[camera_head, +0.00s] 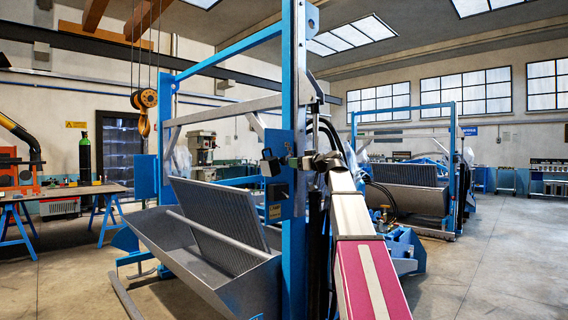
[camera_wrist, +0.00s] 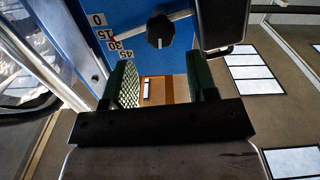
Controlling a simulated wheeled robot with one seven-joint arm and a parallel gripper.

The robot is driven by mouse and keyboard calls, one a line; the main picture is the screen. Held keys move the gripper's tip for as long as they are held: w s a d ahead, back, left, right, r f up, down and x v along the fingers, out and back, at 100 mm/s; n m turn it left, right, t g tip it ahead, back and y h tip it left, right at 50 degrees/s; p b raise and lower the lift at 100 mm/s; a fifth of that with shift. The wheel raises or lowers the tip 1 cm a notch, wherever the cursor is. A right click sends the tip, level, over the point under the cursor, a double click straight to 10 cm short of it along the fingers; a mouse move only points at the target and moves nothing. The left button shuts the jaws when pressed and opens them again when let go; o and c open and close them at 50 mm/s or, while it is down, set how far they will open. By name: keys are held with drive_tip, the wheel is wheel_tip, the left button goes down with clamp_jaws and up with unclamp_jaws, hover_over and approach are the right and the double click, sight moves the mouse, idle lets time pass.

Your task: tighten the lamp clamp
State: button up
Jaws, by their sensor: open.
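In the wrist view a black lobed clamp knob (camera_wrist: 160,30) sits on a pale bar in front of a blue plate (camera_wrist: 115,12). A white scale (camera_wrist: 112,36) marked 0, 15, 30 and 45 lies left of it. A dark block, apparently the lamp (camera_wrist: 222,22), is at the right. My gripper (camera_wrist: 161,68) is open, with green-padded fingers and nothing between them. The knob shows just beyond the fingertips, apart from them. In the head view my gripper (camera_head: 300,162) is beside the blue post, near a small black block (camera_head: 269,166); the knob is not clear there.
The blue post (camera_head: 294,240) and frame stand close to my arm. A grey metal trough (camera_head: 190,255) with a slotted screen (camera_head: 222,222) is at the left. A hoist hook (camera_head: 144,122) hangs behind. A similar machine (camera_head: 410,190) stands behind right; the floor at far right is open.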

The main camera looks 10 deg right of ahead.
sight(286, 161)
drive_tip(key=x, duration=0.8)
drive_tip(key=c, duration=0.7)
